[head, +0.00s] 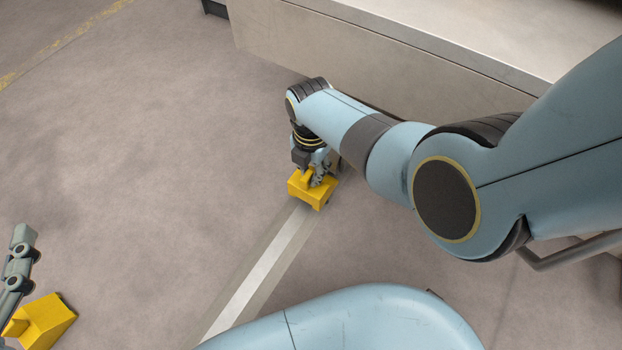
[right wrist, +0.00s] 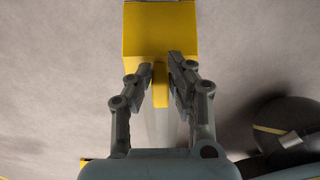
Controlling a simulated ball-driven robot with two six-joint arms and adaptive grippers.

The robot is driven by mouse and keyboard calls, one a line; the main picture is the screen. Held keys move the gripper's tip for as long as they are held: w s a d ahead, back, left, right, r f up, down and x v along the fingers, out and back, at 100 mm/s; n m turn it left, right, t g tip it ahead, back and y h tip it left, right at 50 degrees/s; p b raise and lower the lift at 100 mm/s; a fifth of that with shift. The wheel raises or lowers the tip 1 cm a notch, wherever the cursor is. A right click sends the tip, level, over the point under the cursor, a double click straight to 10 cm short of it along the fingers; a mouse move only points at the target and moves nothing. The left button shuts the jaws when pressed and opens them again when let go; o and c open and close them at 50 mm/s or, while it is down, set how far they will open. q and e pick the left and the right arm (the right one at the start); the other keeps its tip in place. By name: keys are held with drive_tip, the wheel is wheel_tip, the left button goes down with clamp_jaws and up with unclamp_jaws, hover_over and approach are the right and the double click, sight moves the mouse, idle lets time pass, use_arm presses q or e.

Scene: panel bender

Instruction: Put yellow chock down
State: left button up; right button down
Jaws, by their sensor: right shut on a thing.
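A yellow chock (head: 318,194) is at the far end of the pale floor strip, below my right gripper (head: 317,178). In the right wrist view, the two fingers of my right gripper (right wrist: 160,84) close on the upright yellow tab of the chock (right wrist: 160,38) from both sides. I cannot tell whether the chock touches the floor. A second yellow chock (head: 45,322) shows at the lower left. Part of my left gripper (head: 14,280) is beside it, cut off by the picture edge, so its grip on that chock is unclear.
A large beige machine base (head: 390,65) with a pale top stands behind my right arm. A light strip (head: 262,268) runs along the floor toward the front. The floor (head: 150,150) left of the right gripper is clear. A yellow line (head: 62,42) marks the far left.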

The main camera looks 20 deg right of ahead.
wheel_tip(320, 180, down, 2)
drive_tip(key=shift+b, duration=0.9)
use_arm(q)
wheel_tip(320, 180, up, 21)
drive_tip(key=w+d+m+t+h+b, duration=0.1)
drive_tip(key=m+t+h, duration=0.3)
drive_tip(key=t, duration=0.5)
drive_tip(key=shift+w+d+r+t+h+b, duration=0.2)
drive_tip(key=shift+w+d+t+h+b, duration=0.2)
drive_tip(key=shift+w+d+h, duration=0.5)
use_arm(e)
drive_tip(key=shift+f, duration=0.75)
use_arm(q)
drive_tip(key=shift+s+a+m+h, duration=0.15)
drive_tip(key=shift+s+m+h, duration=0.15)
drive_tip(key=shift+h, duration=0.1)
use_arm(e)
drive_tip(key=shift+f, duration=0.1)
drive_tip(key=c, duration=1.2)
unclamp_jaws()
drive_tip(key=shift+f, duration=0.1)
use_arm(q)
drive_tip(key=shift+r, duration=0.35)
